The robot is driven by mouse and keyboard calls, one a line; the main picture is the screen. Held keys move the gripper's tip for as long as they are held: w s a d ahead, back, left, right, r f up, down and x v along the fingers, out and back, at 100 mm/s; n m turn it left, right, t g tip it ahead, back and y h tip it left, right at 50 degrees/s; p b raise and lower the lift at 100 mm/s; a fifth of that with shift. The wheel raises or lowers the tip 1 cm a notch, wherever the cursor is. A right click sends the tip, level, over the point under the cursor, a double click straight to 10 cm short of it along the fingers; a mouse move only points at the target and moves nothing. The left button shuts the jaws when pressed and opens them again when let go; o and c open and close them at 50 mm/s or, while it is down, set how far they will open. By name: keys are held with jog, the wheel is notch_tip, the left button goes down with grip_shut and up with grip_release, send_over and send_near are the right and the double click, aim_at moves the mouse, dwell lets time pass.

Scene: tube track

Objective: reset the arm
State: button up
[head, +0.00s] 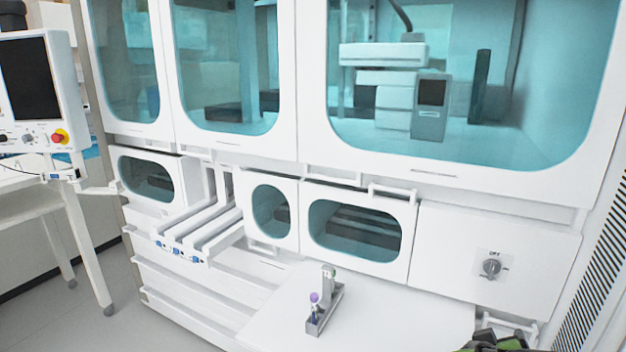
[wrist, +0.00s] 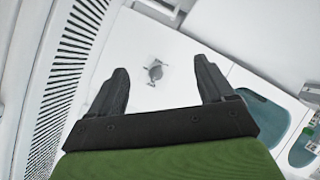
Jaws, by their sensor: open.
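My gripper (wrist: 162,68) shows in the wrist view with its two dark fingers spread apart and nothing between them. The white panel with the grey rotary knob (wrist: 155,72) lies beyond the fingers, apart from them. In the head view only a green and black part of my arm shows at the bottom right edge, and the fingers cannot be made out there. The knob (head: 492,267) is on the front panel at the right.
A small grey rack (head: 324,312) with a purple-capped tube (head: 315,298) stands on the white shelf (head: 405,318). White rails (head: 195,228) stick out at the left of the windowed cabinet. A vented wall (head: 600,275) borders the right. A monitor (head: 35,85) stands far left.

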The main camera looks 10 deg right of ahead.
jog(key=s+a+r+n+g+y, duration=0.15)
jog(key=s+a+y, duration=0.35)
jog(key=s+a, duration=0.5)
jog(key=s+a+r+g+y, duration=0.3)
jog(key=s+a, duration=0.4)
jog(key=a, duration=0.7)
notch_tip(320, 180, up, 17)
jog(key=t+y+p, duration=0.1)
jog(key=p, duration=1.6)
jog(key=shift+w+d+p, duration=0.25)
jog(key=shift+w+p, duration=0.1)
jog(key=shift+p, duration=0.05)
